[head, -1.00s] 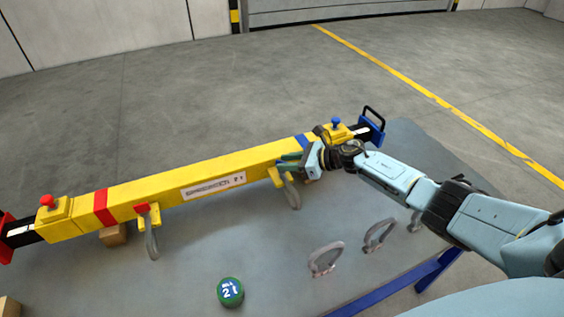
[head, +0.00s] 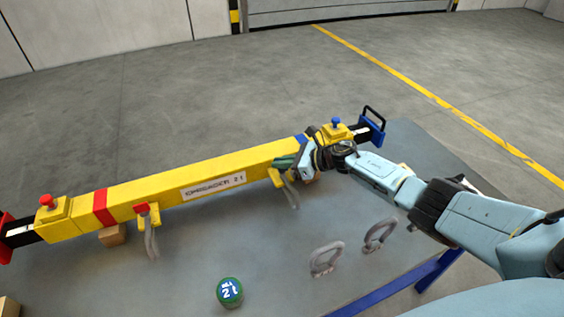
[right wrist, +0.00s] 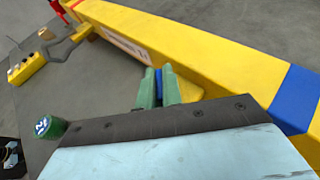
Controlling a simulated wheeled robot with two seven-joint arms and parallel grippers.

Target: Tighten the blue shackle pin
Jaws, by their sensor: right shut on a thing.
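The yellow spreader beam (head: 210,185) lies across the table. A grey shackle (head: 291,194) hangs from the yellow lug (head: 275,178) near its blue-banded end. My right gripper (head: 284,162) is at this lug, and its green fingers are shut on the blue shackle pin. In the right wrist view, a little of the blue pin (right wrist: 158,84) shows between the green fingers (right wrist: 158,90); most of it is hidden, so its seating cannot be seen. Another shackle (head: 151,238) hangs at the red pin (head: 142,208) near the red-banded end. My left gripper is out of view.
Two loose grey shackles (head: 327,258) (head: 380,236) stand on the grey table (head: 190,275), right of a green cylinder (head: 230,291) marked 2t. Wooden blocks (head: 112,235) support the beam. In the right wrist view, a yellow block (right wrist: 27,69) stands near the other shackle.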

